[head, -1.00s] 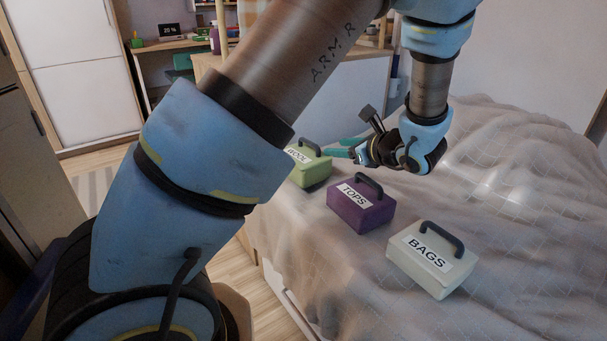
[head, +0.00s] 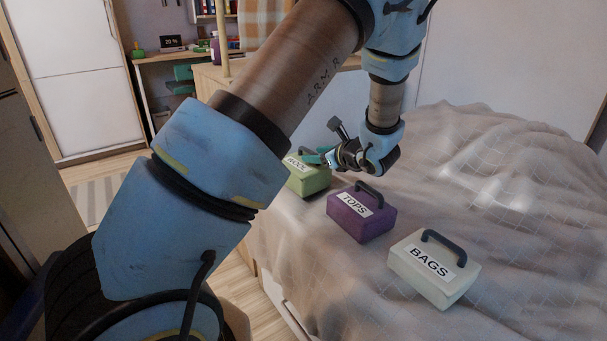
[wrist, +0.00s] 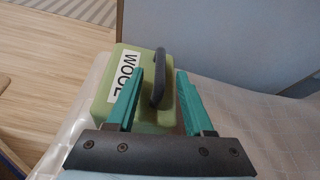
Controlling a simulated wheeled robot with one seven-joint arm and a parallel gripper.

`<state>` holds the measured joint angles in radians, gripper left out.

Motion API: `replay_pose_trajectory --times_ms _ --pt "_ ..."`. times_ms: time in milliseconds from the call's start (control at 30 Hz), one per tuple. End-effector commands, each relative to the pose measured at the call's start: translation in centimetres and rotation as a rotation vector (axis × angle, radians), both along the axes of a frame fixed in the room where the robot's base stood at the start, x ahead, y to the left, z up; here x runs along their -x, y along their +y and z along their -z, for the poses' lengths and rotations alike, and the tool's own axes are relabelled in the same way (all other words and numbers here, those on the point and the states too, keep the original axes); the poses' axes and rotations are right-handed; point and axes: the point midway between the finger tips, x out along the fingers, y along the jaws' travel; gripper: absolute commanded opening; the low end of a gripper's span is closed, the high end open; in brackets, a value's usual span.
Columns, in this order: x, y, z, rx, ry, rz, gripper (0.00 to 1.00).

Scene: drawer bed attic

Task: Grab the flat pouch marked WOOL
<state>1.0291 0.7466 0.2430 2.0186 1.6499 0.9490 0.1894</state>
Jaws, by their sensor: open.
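The green pouch marked WOOL (head: 308,182) lies on the bed, farthest of three pouches in the head view. It also shows in the wrist view (wrist: 130,60), with its white label on the left and a dark raised handle (wrist: 158,78). My gripper (head: 312,156) is at the pouch's upper part in the head view and hides some of it. In the wrist view my gripper's (wrist: 160,88) teal fingers are open, one on each side of the handle. I cannot tell whether either finger touches it.
A purple pouch marked TOPS (head: 361,212) and a pale pouch marked BAGS (head: 434,268) lie nearer on the bed. The rumpled bed cover (head: 530,230) rises to the right. Wooden floor (wrist: 45,85) lies beyond the bed's edge.

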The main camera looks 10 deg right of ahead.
Motion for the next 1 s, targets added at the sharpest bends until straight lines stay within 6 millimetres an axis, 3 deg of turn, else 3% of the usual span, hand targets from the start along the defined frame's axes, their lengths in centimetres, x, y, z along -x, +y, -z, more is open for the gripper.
replay_pose_trajectory --times_ms 67,533,1000 --pt "0.03 -0.02 -0.03 0.000 0.000 0.000 0.52" --pt "0.08 -0.02 -0.02 0.000 0.000 0.000 0.00" --pt "0.08 -0.02 -0.02 0.000 0.001 0.000 0.00"
